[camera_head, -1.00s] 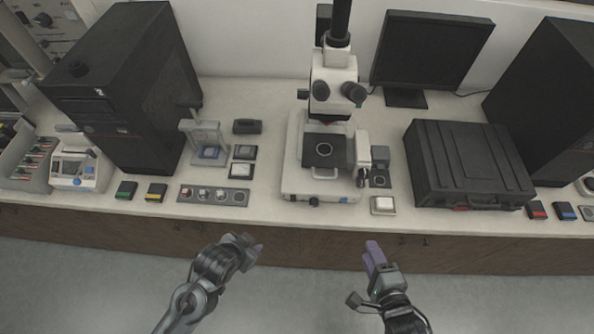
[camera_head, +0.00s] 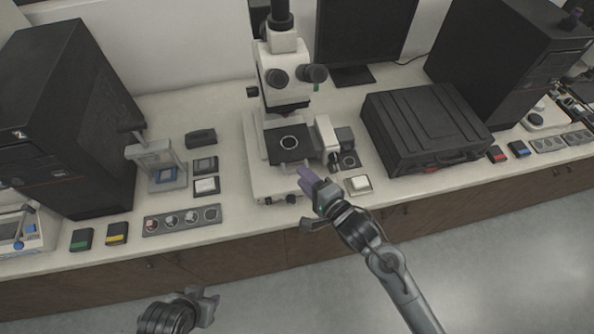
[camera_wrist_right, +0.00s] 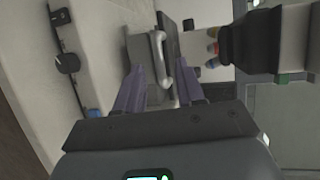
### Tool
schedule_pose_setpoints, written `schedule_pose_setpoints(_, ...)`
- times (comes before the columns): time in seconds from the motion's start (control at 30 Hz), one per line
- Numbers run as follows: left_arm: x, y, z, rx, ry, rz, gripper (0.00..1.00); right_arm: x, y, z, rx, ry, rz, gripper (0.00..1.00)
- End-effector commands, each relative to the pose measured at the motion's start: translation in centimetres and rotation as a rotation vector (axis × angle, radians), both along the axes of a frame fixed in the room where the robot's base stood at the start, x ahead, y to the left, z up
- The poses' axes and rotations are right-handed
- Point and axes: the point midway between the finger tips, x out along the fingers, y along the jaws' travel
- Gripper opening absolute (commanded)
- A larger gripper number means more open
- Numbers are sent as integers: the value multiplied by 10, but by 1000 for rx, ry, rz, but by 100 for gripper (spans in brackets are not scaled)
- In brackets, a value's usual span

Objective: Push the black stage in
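The black stage (camera_head: 289,143) sits on the white microscope (camera_head: 285,70) and juts forward, with a round opening ringed in white. In the right wrist view its dark edge (camera_wrist_right: 172,38) shows beside a pale curved handle (camera_wrist_right: 160,57). My right gripper (camera_head: 306,172) is just in front of the stage, over the microscope's base. In the wrist view its two purple fingers are apart, with the handle between or just beyond their tips; I cannot tell if they touch it. My left gripper (camera_head: 204,301) is low, in front of the bench, well away from the stage; its fingers are unclear.
A small white-topped block (camera_head: 358,184) lies right of the microscope base. A black case (camera_head: 425,130) stands further right. A grey strip with round samples (camera_head: 181,220) and a small press (camera_head: 158,165) are at the left. The bench front edge runs below.

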Motion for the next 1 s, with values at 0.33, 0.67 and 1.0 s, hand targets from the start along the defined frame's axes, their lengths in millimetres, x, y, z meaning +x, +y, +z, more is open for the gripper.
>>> schedule_pose_setpoints(0.33, 0, 0, -3, 0, 0, 0, 38, 28, 21, -7, 1, -1, 1, 38)
schedule_pose_setpoints(0.67, 0, 0, -4, 0, 0, 0, 38, 31, 23, -8, -1, -1, 1, 38)
schedule_pose_setpoints(1.0, 0, 0, -4, 0, 0, 0, 38, 31, 22, -9, -1, 0, 1, 0)
